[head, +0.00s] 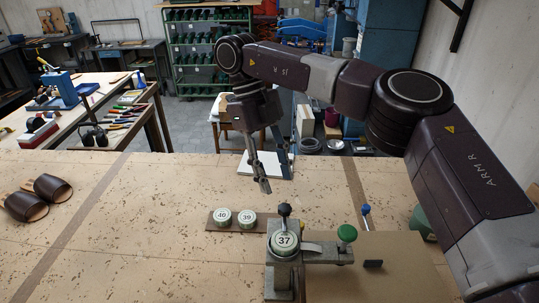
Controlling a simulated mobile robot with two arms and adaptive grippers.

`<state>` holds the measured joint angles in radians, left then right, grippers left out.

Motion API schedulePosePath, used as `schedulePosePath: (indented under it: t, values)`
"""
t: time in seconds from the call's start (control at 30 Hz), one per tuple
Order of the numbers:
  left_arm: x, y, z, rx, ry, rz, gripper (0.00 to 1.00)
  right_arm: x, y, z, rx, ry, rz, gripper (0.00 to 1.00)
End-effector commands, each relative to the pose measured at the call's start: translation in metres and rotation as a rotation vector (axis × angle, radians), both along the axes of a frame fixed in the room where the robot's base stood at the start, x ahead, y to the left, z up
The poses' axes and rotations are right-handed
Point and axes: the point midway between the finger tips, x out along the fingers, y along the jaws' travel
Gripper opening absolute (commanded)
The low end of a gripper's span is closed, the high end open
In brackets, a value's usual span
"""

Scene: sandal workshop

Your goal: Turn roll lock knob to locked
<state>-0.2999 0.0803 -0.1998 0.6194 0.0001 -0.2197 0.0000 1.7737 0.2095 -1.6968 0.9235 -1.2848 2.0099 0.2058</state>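A grey metal fixture (284,258) stands on the workbench at the lower middle of the head view, with a round cap marked 37 (285,239) on it. A black ball knob (284,210) rises behind the cap. A green knob (347,233) tops the right end of the fixture's side arm. A blue-topped knob (365,210) stands farther back to the right. I cannot tell which is the roll lock knob or its setting. My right gripper (275,178) is open and empty, above and behind the fixture, apart from it. My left gripper is not in view.
Two round caps, 40 (222,214) and 39 (246,217), sit on a brown strip left of the fixture. Brown sandals (40,198) lie at far left. A white sheet (265,165) lies behind my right gripper. The bench's middle left is clear.

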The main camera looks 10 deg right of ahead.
Motion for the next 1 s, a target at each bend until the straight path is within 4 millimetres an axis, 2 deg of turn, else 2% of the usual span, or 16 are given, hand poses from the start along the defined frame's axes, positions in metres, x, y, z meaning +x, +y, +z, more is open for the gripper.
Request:
schedulePosePath:
  t: [0.03,0.17,0.4,1.0]
  values:
    - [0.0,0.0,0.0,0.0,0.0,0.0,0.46,0.005,0.002,0.011,-0.004,-0.007,-0.002,0.4]
    - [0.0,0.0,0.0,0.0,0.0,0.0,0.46,0.011,0.007,0.031,-0.003,-0.008,-0.003,0.4]
    - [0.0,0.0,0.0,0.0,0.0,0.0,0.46,0.016,0.009,0.044,-0.002,0.0,-0.001,0.4]
    - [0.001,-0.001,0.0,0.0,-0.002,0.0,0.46,0.018,0.01,0.049,0.001,-0.002,0.0,0.4]
